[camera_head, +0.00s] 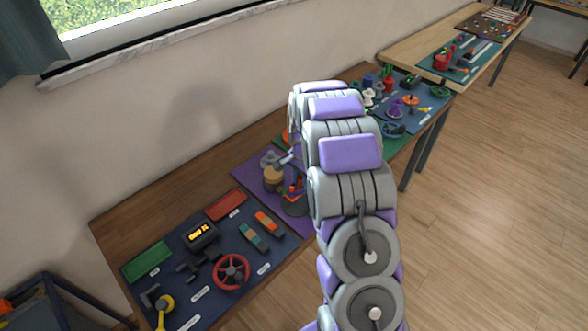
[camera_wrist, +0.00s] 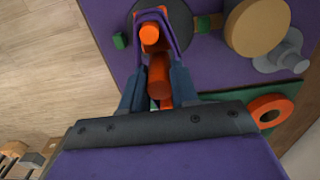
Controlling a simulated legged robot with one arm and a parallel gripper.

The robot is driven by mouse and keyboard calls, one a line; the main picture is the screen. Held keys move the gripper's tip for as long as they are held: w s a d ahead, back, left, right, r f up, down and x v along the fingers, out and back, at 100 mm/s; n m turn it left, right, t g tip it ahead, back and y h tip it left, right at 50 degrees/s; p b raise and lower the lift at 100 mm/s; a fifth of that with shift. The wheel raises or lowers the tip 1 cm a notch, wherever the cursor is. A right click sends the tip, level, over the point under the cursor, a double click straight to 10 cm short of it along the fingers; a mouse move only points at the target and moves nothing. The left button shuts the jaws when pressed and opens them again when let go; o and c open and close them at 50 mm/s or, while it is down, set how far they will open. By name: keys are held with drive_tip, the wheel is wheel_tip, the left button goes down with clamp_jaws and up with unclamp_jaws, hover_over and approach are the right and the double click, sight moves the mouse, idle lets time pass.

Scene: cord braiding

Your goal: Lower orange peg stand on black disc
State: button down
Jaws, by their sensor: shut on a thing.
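The orange peg stand (camera_wrist: 158,76) is between the fingers of my gripper (camera_wrist: 152,32) in the wrist view. My gripper is shut on it. The round orange end of the stand shows between the purple fingertips. The black disc (camera_wrist: 179,22) lies flat on the purple mat behind the fingertips, partly covered by them. In the head view the black disc (camera_head: 294,206) is left of my arm, with orange parts (camera_head: 297,186) just above it in the picture. I cannot tell whether the stand touches the disc. My arm hides most of the gripper there.
A tan cylinder (camera_wrist: 257,26) and a grey stepped piece (camera_wrist: 284,55) stand right of the disc. Small green blocks (camera_wrist: 120,41) lie beside it. An orange ring (camera_wrist: 270,111) lies on a green strip. A blue mat with a red wheel (camera_head: 231,271) is at front left.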

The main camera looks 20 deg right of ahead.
sight(297, 190)
drive_tip(key=shift+a+f, duration=0.1)
drive_tip(key=shift+a, duration=0.2)
drive_tip(key=a+f+b, duration=0.1)
drive_tip(key=a+f, duration=0.1)
drive_tip(key=shift+a, duration=0.35)
drive_tip(key=shift+d+f+b, duration=0.45)
drive_tip(key=shift+d+f, duration=0.8)
drive_tip(key=shift+d, duration=0.2)
drive_tip(key=shift+a+r, duration=0.15)
drive_tip(key=shift+a, duration=1.05)
drive_tip(key=shift+s+d, duration=0.1)
drive_tip(key=shift+d, duration=1.35)
drive_tip(key=shift+a+r+p, duration=0.2)
drive_tip(key=shift+a+p, duration=0.6)
drive_tip(key=shift+a, duration=0.65)
drive_tip(key=shift+d+f, duration=0.15)
drive_tip(key=shift+d, duration=0.4)
drive_tip(key=shift+a, duration=0.1)
